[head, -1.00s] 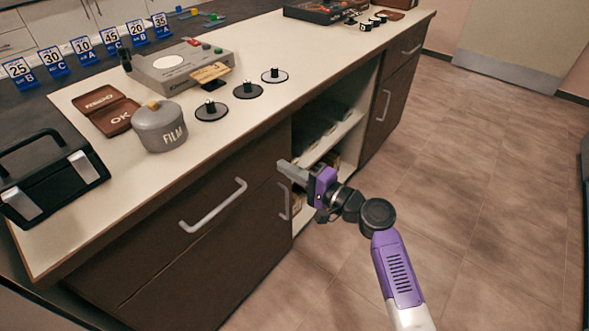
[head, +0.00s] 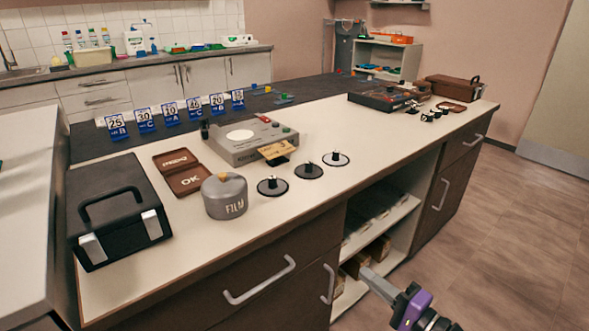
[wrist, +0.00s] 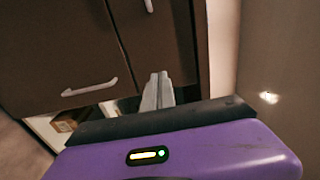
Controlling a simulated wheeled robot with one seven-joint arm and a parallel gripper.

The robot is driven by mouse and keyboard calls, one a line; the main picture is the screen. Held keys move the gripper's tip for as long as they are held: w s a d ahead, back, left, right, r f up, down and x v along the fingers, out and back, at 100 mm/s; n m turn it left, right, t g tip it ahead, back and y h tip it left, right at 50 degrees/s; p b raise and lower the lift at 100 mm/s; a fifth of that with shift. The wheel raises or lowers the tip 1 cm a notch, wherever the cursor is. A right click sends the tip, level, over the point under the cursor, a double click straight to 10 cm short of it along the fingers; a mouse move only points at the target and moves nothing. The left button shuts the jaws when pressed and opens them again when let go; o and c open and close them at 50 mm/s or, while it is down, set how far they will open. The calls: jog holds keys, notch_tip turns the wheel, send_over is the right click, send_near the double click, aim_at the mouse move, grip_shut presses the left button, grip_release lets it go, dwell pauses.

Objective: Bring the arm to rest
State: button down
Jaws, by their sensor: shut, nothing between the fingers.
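My gripper (head: 378,284) is at the lower right of the head view, in front of the island's open shelf bay and below the countertop. Its grey fingers are together with nothing between them. In the wrist view my gripper (wrist: 158,84) points toward the dark cabinet fronts, its fingers closed side by side. Part of my purple wrist shows behind the fingers; the rest of my arm is out of the head view.
The island countertop (head: 120,290) carries a black case (head: 110,200), a grey film canister (head: 225,196), a grey device (head: 250,140) and several black-knobbed discs. Drawer handles (head: 260,280) stick out from the front. The floor (head: 510,250) at right is clear.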

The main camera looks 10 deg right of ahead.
jog(key=d+t+h, duration=0.1)
jog(key=d+h, duration=0.5)
jog(key=s+f+n+h, duration=0.1)
jog(key=s+f+h, duration=0.3)
jog(key=s, duration=0.5)
jog(key=s+a+r+n+g, duration=0.1)
jog(key=s+a+r+n, duration=0.2)
jog(key=s, duration=0.7)
jog(key=s+a+r+n+y, duration=0.1)
jog(key=s+a+n, duration=0.25)
jog(key=s, duration=0.65)
jog(key=s+a+r+n+g, duration=0.1)
jog(key=s+a+r+n, duration=0.3)
jog(key=s, duration=0.7)
notch_tip(320, 180, up, 16)
jog(key=p, duration=1.7)
jog(key=shift+w+d+r+p, duration=0.15)
jog(key=shift+d+p, duration=0.2)
jog(key=shift+d, duration=0.1)
jog(key=shift+n, duration=0.25)
